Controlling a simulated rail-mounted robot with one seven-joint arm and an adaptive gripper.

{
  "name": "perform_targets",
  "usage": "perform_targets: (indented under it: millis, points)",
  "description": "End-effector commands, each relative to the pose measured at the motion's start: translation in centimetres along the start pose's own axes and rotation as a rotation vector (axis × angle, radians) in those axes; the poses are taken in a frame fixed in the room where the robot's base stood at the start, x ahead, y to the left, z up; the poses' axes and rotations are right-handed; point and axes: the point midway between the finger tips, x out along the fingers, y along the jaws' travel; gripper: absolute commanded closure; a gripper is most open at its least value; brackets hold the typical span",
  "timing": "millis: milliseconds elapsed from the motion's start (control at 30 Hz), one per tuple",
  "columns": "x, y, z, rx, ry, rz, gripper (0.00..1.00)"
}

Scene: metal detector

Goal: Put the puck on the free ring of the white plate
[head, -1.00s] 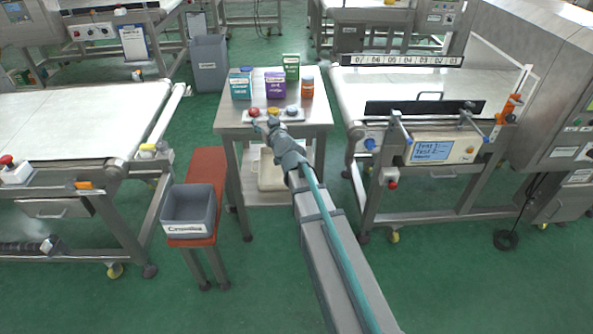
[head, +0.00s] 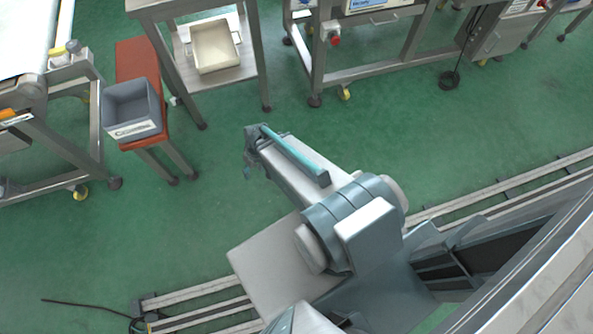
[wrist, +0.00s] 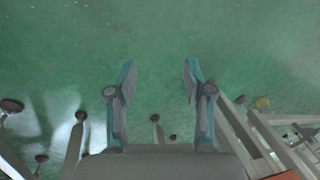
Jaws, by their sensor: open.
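My gripper is open and empty in the wrist view (wrist: 159,82), with its two teal fingers spread and only green floor between them. In the head view my arm is drawn back over the floor, its end in front of the steel table (head: 185,8); the fingers are not clear there. The white plate and the puck are not in view now. Only the front edge of the table's top shows, so what stands on it is out of frame.
A grey bin (head: 132,108) stands on a red bench (head: 138,62) at left. A cream tray (head: 214,47) lies on the table's lower shelf. Conveyor frames stand at far left and upper right. The green floor (head: 400,130) between is clear.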

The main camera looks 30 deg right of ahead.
Motion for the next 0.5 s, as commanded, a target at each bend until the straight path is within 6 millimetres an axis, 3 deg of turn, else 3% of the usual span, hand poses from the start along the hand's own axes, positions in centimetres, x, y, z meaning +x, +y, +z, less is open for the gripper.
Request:
perform_targets:
  millis: [33, 200, 333, 500]
  points:
    - [1.1, 0.2, 3.9, 0.021, -0.091, 0.014, 0.49]
    - [2.9, 1.3, 14.5, 0.091, -0.359, 0.085, 0.49]
    - [3.0, 1.9, 19.9, 0.128, -0.499, 0.136, 0.49]
    - [2.8, 2.3, 23.1, 0.149, -0.584, 0.175, 0.49]
